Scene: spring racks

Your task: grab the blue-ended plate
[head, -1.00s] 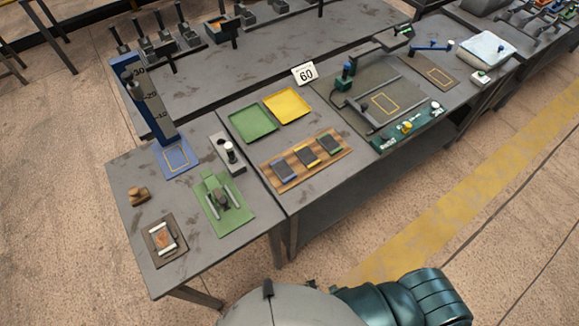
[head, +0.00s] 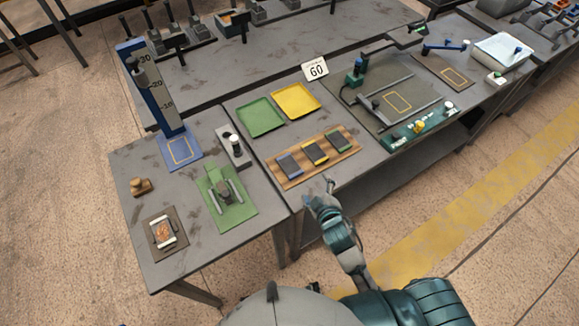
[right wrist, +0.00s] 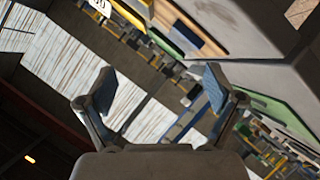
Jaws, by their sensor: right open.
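The blue-ended plate (head: 289,165) is a dark flat plate with blue edging. It lies leftmost of three on the striped wooden rack (head: 289,184), beside a yellow-ended plate (head: 315,153) and a green-ended plate (head: 340,141). My right gripper (head: 318,191) is in front of the table's near edge, apart from the rack and to the right of the blue-ended plate. In the right wrist view its two fingers (right wrist: 157,88) are spread with nothing between them. My left gripper is not in view.
Behind the rack lie a green tray (head: 259,117) and a yellow tray (head: 296,100), with a sign reading 60 (head: 315,69). A green fixture (head: 226,200) stands to the left. A grey board with a frame (head: 380,85) lies to the right.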

